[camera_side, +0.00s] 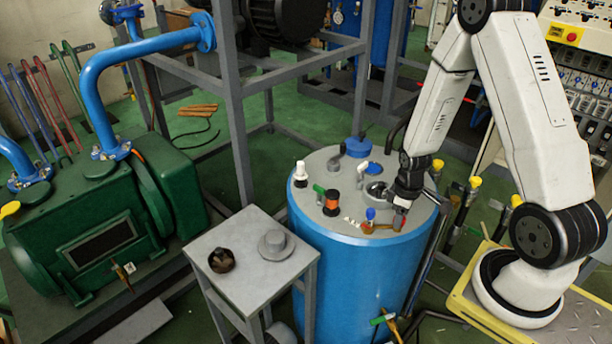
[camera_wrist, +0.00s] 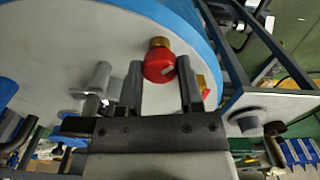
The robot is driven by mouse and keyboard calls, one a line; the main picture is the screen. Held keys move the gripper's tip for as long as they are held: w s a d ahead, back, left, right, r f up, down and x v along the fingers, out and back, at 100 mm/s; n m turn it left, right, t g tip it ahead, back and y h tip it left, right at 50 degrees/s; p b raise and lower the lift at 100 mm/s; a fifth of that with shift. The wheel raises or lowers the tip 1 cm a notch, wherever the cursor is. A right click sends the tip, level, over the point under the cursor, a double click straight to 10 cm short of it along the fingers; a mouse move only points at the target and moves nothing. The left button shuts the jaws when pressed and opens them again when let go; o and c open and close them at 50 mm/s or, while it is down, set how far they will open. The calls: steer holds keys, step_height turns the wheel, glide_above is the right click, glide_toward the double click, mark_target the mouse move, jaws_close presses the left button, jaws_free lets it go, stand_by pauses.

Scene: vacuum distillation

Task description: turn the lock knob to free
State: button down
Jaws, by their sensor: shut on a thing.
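The lock knob (camera_wrist: 160,66) appears as a red round knob with a brass-coloured collar in the wrist view, on the pale lid of the blue tank. My gripper (camera_wrist: 160,74) has one finger on each side of the knob and is shut on it. In the side view my gripper (camera_side: 400,203) points down at the right part of the lid (camera_side: 330,222). The knob is mostly hidden there by the fingers. Its turned position cannot be told.
A white-topped fitting (camera_side: 301,171) and an orange-and-black fitting (camera_side: 332,203) also stand on the lid. A small grey table (camera_side: 250,232) holds two parts. Grey frame posts stand behind the tank.

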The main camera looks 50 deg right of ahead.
steer(key=shift+c, duration=1.3)
jaws_free()
steer(key=shift+r, duration=0.1)
steer(key=shift+r, duration=3.8)
steer(key=a+r+m+t, duration=0.1)
steer(key=a+r, duration=0.3)
steer(key=a, duration=0.4)
steer(key=a+r+m+t, duration=0.1)
steer(key=a+r, duration=0.3)
steer(key=a, duration=0.4)
steer(key=shift+w+a+t, duration=0.15)
steer(key=shift+w+t, duration=0.05)
steer(key=shift+t, duration=0.1)
